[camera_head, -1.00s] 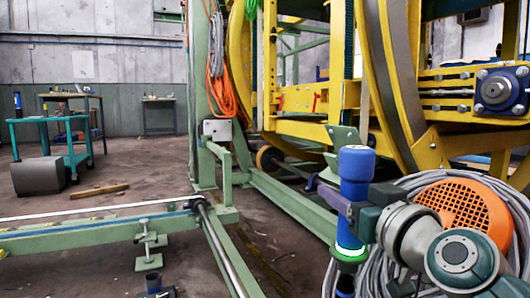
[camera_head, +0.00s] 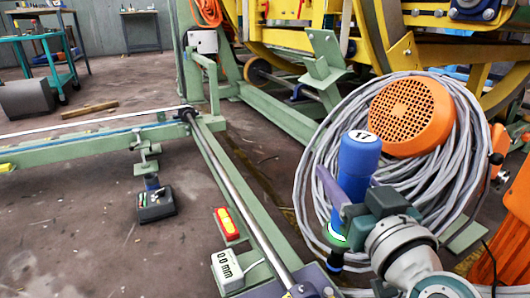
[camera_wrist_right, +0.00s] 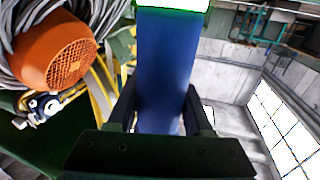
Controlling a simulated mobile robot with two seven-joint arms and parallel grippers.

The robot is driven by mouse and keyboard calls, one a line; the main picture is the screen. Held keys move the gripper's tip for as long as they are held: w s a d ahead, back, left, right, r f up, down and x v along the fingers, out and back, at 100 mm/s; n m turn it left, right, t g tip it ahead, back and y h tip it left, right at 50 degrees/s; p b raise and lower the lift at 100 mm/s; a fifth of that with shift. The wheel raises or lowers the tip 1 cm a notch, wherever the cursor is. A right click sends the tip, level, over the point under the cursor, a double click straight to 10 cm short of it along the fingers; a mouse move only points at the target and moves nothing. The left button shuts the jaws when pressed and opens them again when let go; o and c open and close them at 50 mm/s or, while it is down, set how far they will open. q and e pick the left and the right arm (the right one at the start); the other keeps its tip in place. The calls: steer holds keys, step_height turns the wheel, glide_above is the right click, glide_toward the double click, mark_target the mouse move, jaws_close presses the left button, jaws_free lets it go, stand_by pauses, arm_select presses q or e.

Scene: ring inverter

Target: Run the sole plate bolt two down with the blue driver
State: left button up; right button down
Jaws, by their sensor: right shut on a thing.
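The blue driver (camera_head: 358,160) is upright in the head view, with a "17" label on its top and a lit green ring near its lower end. My right gripper (camera_head: 347,200) is shut around its body, and the dark tip points down. In the right wrist view the driver's blue body (camera_wrist_right: 165,70) lies between the two fingers (camera_wrist_right: 160,110), with the green glow at the top edge. A green floor frame (camera_head: 240,200) with a long rod runs below and left of the driver. I cannot make out which part is sole plate bolt two. My left gripper is not in view.
A grey cable coil (camera_head: 320,150) and an orange motor cover (camera_head: 410,115) are close behind the driver. Open floor lies at left.

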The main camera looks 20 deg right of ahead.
steer(key=shift+r, duration=0.25)
steer(key=shift+f, duration=0.2)
step_height(320, 180, down, 6)
steer(key=b, duration=0.5)
steer(key=shift+f, duration=0.2)
steer(key=shift+r, duration=0.2)
steer(key=shift+f, duration=0.15)
